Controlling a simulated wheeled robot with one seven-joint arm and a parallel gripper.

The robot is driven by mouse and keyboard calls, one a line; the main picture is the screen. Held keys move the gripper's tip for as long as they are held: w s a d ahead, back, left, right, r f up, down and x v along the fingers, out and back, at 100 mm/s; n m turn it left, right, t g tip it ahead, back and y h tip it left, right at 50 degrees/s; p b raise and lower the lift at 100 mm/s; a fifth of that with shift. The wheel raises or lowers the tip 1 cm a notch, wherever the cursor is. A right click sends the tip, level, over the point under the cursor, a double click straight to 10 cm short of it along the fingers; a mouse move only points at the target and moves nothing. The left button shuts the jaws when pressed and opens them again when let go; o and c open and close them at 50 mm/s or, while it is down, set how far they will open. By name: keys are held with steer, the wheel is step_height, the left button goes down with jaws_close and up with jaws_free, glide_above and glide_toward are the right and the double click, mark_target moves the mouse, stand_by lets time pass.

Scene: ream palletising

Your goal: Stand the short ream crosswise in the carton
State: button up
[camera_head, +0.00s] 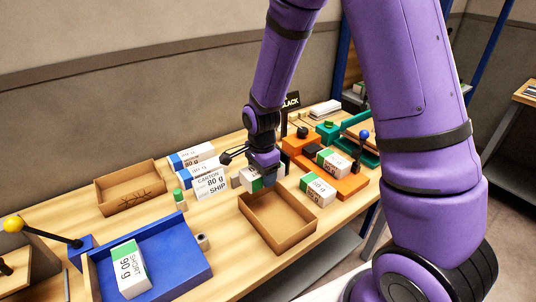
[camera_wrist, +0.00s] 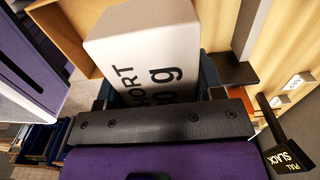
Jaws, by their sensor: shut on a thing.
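My gripper (camera_head: 264,168) is shut on a white ream (camera_head: 249,181) with a green band, above the table at the back edge of the open brown carton (camera_head: 292,238). In the wrist view the held ream (camera_wrist: 150,48) shows "SHORT" and a partly hidden weight ending in "0 g". The carton looks empty inside. Whether the ream touches the carton's rim I cannot tell. Another short ream (camera_head: 130,269), marked 90 g, lies in the blue tray (camera_head: 183,272) at the left front.
A sign (camera_head: 211,184) reads "CARTON 80 g SHIP". Behind it lie white-and-blue reams (camera_head: 192,156). Another brown carton (camera_head: 107,197) stands at the back left. A green-banded ream (camera_head: 318,189) lies right of the front carton, near an orange platform (camera_head: 350,186).

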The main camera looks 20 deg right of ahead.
steer(key=shift+w+d, duration=0.25)
steer(key=shift+w, duration=0.15)
steer(key=shift+f, duration=2.95)
steer(key=o, duration=1.2)
steer(key=shift+c, duration=0.2)
